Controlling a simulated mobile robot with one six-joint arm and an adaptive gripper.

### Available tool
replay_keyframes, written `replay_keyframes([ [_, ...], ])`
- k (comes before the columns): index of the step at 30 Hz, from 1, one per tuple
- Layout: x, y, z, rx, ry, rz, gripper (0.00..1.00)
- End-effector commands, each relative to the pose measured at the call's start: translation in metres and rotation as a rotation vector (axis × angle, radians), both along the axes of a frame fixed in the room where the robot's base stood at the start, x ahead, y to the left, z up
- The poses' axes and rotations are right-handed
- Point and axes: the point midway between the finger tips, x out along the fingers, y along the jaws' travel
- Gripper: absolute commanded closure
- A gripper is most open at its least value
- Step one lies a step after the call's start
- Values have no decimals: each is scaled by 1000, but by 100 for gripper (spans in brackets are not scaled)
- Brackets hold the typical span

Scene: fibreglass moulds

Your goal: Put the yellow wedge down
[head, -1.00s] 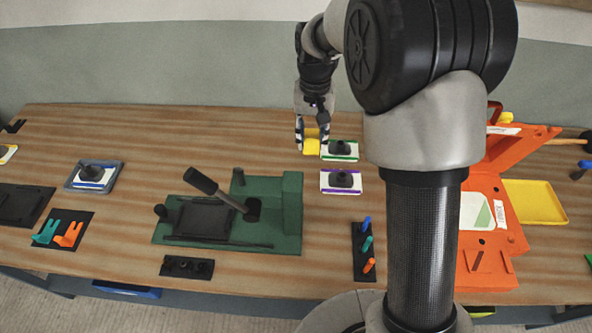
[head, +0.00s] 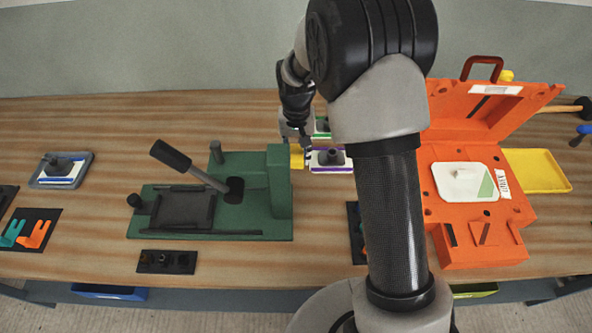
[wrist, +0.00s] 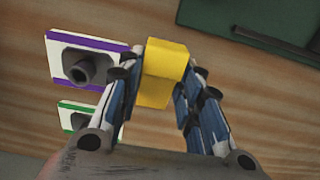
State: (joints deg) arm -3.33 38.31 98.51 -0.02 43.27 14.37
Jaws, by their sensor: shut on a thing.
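The yellow wedge (wrist: 165,60) is held between the two fingers of my gripper (wrist: 162,82) in the wrist view. My gripper is shut on it, over bare wood table. In the head view the wedge (head: 297,158) shows small under my gripper (head: 296,140), between the green press fixture (head: 279,190) and the purple-striped plate (head: 318,168). My arm hides part of this area. I cannot tell whether the wedge touches the table.
The green-striped plate (wrist: 66,106) lies beside the purple-striped one, left of my fingers in the wrist view. The orange open case (head: 470,215) and the yellow tray (head: 538,172) stand at the right. Bare table (head: 120,120) lies behind the green fixture.

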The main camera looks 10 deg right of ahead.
Motion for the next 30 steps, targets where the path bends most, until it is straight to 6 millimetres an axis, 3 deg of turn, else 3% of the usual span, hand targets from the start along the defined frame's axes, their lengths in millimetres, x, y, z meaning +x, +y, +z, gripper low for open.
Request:
replay_keyframes([
  [3,0,0,-21,0,0,0,91],
  [10,0,0,-36,0,0,0,91],
  [16,0,0,-67,0,1,0,91],
  [29,1,0,-74,0,-2,0,91],
  [30,1,0,-73,1,-2,0,65],
])
